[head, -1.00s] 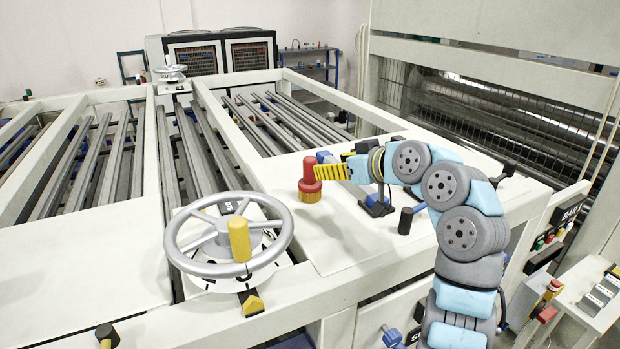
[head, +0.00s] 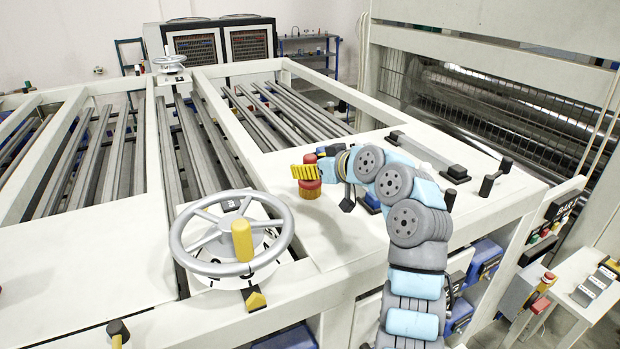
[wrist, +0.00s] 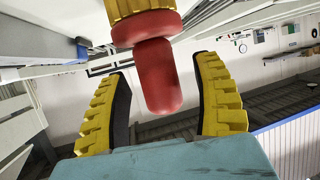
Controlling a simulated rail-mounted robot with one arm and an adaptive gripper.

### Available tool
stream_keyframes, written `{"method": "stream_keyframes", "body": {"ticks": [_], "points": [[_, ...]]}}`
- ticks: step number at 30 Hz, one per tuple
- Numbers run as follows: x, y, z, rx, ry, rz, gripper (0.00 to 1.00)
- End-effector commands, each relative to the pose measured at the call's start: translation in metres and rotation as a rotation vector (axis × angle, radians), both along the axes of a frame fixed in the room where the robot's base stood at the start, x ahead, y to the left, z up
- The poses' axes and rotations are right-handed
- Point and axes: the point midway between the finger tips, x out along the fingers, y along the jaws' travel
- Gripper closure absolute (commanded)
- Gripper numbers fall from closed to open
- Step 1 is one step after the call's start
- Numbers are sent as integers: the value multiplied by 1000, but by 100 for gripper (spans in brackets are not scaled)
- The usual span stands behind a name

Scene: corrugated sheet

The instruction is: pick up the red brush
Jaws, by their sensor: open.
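The red brush (head: 310,158) has a rounded red handle and a red collar above a yellow lower part. It stands upright on the white machine top, right of the handwheel. My gripper (head: 300,172) is level with its handle, and a yellow finger hides part of it. In the wrist view the red handle (wrist: 160,85) sits between the two yellow fingers of my open gripper (wrist: 164,70). Gaps show on both sides of the handle. The brush's yellow part (wrist: 138,8) is cut by the top edge of that view.
A silver handwheel (head: 185,232) with a yellow knob stands left of the brush. Black-handled levers (head: 490,183) and a grey bar (head: 425,150) are on the machine top to the right. Metal rollers (head: 275,115) lie behind. The white top in front of the brush is clear.

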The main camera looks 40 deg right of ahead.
Motion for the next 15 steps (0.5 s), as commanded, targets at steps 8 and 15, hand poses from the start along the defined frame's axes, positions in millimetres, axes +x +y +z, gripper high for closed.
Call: {"method": "stream_keyframes", "body": {"ticks": [8,15], "points": [[0,0,0,1,0,0,97],[0,0,-1,1,1,1,100]]}}
